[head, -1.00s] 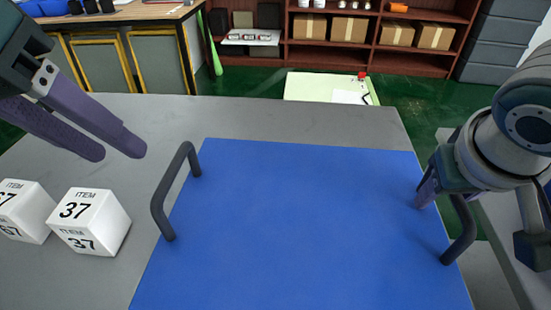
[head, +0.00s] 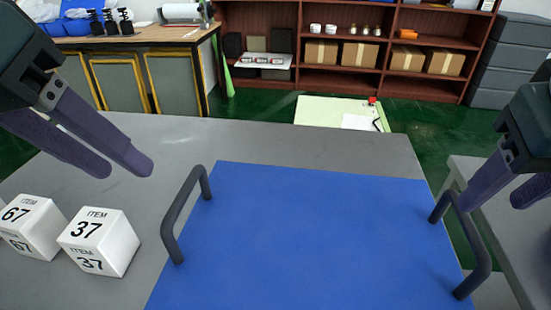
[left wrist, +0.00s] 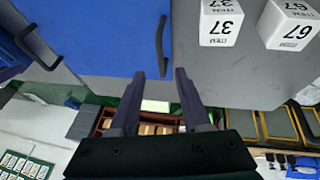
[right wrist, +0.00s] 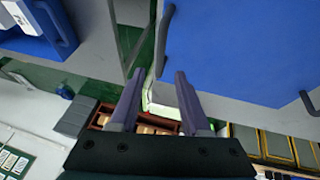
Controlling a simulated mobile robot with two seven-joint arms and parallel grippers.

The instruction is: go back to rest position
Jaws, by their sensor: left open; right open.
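My left gripper (head: 122,168) is open and empty at the left of the head view, above the grey table and behind the white cubes. Its open fingers also show in the left wrist view (left wrist: 153,76). My right gripper (head: 492,193) is open and empty at the right edge, just beyond the right handle of the blue tray. Its two spread fingers show in the right wrist view (right wrist: 155,76). The blue tray (head: 300,235) lies on the table with a dark left handle (head: 172,220) and right handle (head: 482,240); neither gripper holds it.
Two white cubes, one marked 37 (head: 99,242) and one marked 67 (head: 32,226), sit left of the tray on the grey table (head: 300,139). A second grey surface (head: 480,178) lies at the right. Wooden shelves with boxes (head: 362,56) stand behind.

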